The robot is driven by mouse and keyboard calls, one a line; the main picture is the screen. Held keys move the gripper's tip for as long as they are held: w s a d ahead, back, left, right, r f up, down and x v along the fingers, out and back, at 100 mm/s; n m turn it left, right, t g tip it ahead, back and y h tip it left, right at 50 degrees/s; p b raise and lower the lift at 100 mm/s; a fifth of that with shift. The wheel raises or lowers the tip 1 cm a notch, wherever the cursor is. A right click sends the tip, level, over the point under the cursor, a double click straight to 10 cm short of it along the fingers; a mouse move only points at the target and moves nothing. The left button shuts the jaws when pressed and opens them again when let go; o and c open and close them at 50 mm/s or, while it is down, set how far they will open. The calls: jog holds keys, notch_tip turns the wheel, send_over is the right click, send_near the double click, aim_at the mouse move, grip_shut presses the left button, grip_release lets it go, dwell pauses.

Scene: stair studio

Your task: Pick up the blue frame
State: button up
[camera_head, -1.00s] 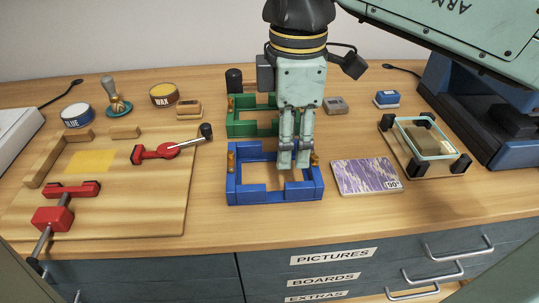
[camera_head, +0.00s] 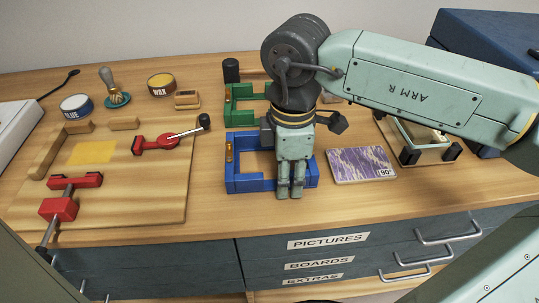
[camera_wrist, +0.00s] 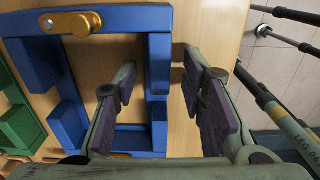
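The blue frame (camera_head: 248,185) lies flat on the worktop in the middle of the head view, with a brass clip on its left side. My gripper (camera_head: 290,193) points down at the frame's front bar, right of its middle, and hides part of it. In the wrist view the blue frame (camera_wrist: 159,50) fills the left half. My gripper (camera_wrist: 156,72) is open there, one finger over the frame's opening and the other beyond the outer edge, with the front bar between them. I cannot tell whether the fingertips are below the bar's top or touching it.
A green frame (camera_head: 243,113) stands just behind. A purple patterned board (camera_head: 360,165) lies close on the right, and a glass piece on a corner-blocked stand (camera_head: 420,150) beyond it. A wooden board with red clamps (camera_head: 120,200) is on the left. The worktop's front edge is near.

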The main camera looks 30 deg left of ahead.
jog(key=shift+c, duration=0.6)
grip_shut()
